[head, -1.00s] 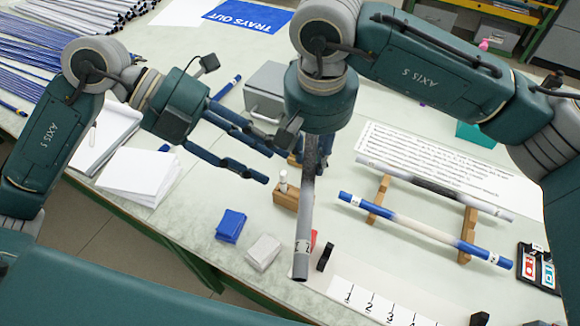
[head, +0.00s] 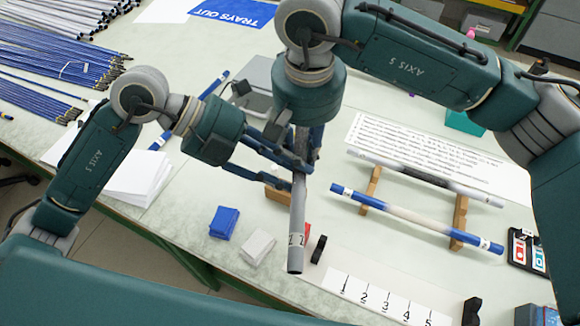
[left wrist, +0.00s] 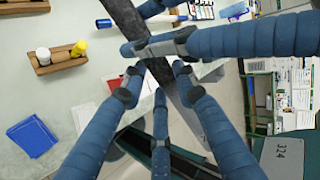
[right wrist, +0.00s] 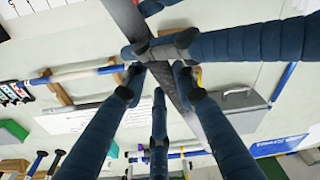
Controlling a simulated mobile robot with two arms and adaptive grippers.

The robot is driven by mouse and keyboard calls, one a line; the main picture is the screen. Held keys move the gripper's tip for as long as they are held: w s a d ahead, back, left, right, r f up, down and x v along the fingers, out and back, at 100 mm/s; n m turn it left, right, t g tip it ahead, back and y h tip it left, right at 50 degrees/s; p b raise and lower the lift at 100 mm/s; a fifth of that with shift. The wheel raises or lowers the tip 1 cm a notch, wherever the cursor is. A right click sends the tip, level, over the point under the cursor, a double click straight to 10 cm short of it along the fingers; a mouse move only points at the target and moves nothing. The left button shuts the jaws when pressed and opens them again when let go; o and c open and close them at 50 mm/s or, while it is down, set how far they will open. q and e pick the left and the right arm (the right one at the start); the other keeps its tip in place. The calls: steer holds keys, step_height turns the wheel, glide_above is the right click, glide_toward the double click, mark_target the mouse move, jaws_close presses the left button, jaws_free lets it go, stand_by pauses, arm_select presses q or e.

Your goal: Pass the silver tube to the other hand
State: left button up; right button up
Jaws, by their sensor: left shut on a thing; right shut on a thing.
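The silver tube (head: 297,228) hangs in the middle of the head view, with a numbered label near its lower end. My right gripper (head: 308,148) is shut on its upper part. My left gripper (head: 297,172) reaches in from the left and is shut on the same tube, just below and close beside the right fingers. In the left wrist view the tube (left wrist: 202,122) runs diagonally between the blue fingers, its grip area partly hidden by them. The right wrist view also shows the tube (right wrist: 212,125) between the right fingers.
A wooden rack (head: 459,218) bears another silver tube (head: 480,193) with a dark middle and a blue tube (head: 345,192) with a pale middle. A blue block (head: 224,222), a white block (head: 257,247) and a numbered strip (head: 385,303) lie near the front edge.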

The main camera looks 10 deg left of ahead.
steer(key=o, duration=1.2)
